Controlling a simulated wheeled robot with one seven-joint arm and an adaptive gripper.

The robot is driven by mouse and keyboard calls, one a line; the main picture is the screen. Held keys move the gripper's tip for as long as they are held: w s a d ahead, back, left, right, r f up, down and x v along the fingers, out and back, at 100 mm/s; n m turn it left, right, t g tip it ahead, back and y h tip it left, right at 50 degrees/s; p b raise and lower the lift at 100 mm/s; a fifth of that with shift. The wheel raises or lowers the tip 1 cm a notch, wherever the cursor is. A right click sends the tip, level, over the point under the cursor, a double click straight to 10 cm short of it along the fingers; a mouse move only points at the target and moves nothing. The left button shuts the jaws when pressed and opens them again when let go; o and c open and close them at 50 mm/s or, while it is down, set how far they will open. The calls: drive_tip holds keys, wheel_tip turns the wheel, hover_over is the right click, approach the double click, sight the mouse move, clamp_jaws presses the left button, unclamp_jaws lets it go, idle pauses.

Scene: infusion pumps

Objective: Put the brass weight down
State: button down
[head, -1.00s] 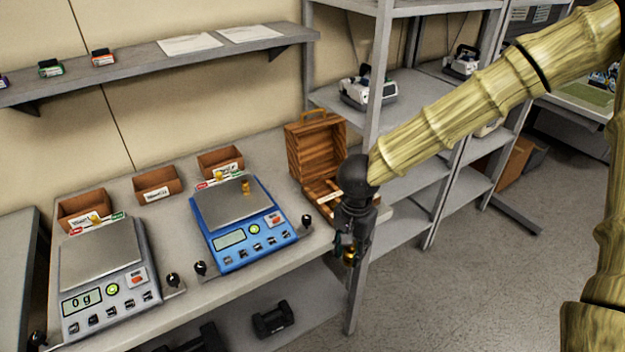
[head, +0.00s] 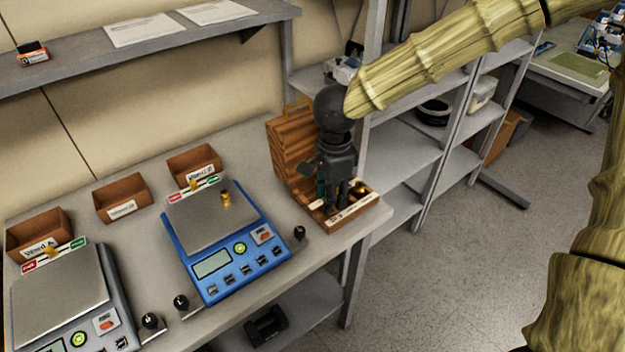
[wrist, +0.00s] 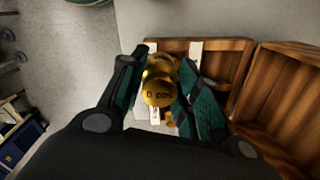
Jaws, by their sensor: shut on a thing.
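A brass weight (wrist: 158,88) is held between the teal-padded fingers of my gripper (wrist: 160,92) in the wrist view. In the head view my gripper (head: 333,205) is over the open wooden weight box (head: 312,208), and its fingers hide most of the held weight. In the wrist view the box (wrist: 228,62) lies beyond the fingers, with white label strips and another small brass piece (wrist: 168,122) below the held weight. I cannot tell whether the held weight touches the box. Another brass weight (head: 226,198) stands on the blue scale's pan.
The blue scale (head: 222,245) is left of the box; a grey scale (head: 62,300) is at the lower left. Brown bins (head: 122,198) stand behind them. The box's raised lid (head: 287,150) is behind my gripper. A shelf post (head: 372,60) rises close by on the right.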

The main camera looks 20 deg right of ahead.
drive_tip(key=w, duration=0.3)
drive_tip(key=w+p, duration=0.1)
drive_tip(key=w, duration=0.2)
drive_tip(key=w+a, duration=0.1)
drive_tip(key=w, duration=0.2)
drive_tip(key=shift+w+f+p, duration=0.3)
drive_tip(key=shift+f+p, duration=0.05)
drive_tip(key=shift+f, duration=0.05)
drive_tip(key=shift+a+f+p, duration=0.1)
drive_tip(key=shift+f+p, duration=0.25)
drive_tip(key=shift+f, duration=1.45)
drive_tip(key=c, duration=1.1)
unclamp_jaws()
drive_tip(key=shift+f, duration=0.15)
drive_tip(key=shift+o, duration=0.2)
wheel_tip(320, 180, up, 12)
drive_tip(key=b, duration=0.1)
drive_tip(key=shift+r, duration=0.2)
